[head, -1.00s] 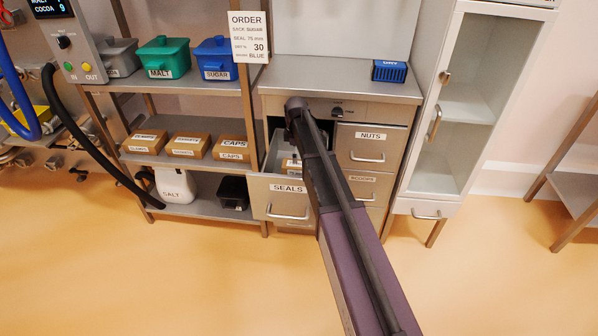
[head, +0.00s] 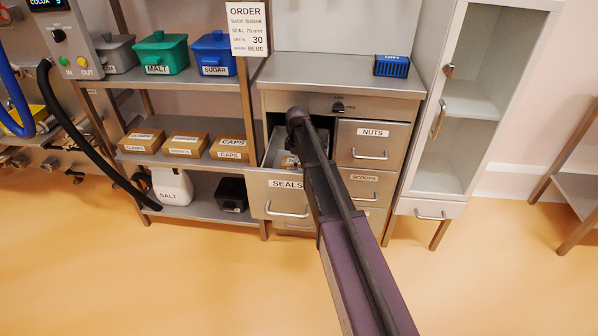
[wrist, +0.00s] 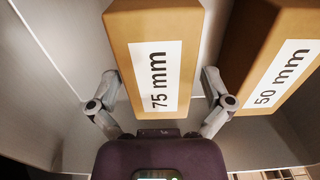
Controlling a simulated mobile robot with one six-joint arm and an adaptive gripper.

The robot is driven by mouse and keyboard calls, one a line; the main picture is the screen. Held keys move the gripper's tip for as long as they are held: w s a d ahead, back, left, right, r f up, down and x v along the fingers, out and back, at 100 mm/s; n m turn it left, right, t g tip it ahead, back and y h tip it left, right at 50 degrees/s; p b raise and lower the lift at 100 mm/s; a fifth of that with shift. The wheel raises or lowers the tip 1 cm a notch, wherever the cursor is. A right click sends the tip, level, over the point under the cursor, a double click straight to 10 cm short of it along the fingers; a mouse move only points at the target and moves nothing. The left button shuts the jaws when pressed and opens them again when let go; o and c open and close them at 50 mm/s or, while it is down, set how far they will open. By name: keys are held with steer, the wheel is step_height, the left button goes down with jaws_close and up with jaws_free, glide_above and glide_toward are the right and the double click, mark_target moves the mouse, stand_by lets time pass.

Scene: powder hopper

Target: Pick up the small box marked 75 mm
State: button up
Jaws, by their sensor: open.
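The small cardboard box marked 75 mm (wrist: 188,35) lies inside a drawer in the wrist view, its white label facing me. My gripper (wrist: 163,87) is open, with one finger on each side of this box's near end. I cannot tell whether the fingers touch it. In the head view the open drawer labelled SEALS (head: 258,187) holds the boxes, mostly hidden by my arm. The gripper's fingers are hidden there.
A box marked 50 mm (wrist: 262,50) lies just right of the 75 mm box, close to my right finger. The drawer's metal wall (wrist: 75,75) is at the left. Closed drawers, including NUTS (head: 372,146), are right of the open one.

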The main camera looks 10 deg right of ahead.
stand_by(0.5)
steer(key=c, duration=1)
steer(key=shift+r, duration=0.1)
step_height(320, 180, up, 10)
steer(key=p, duration=1)
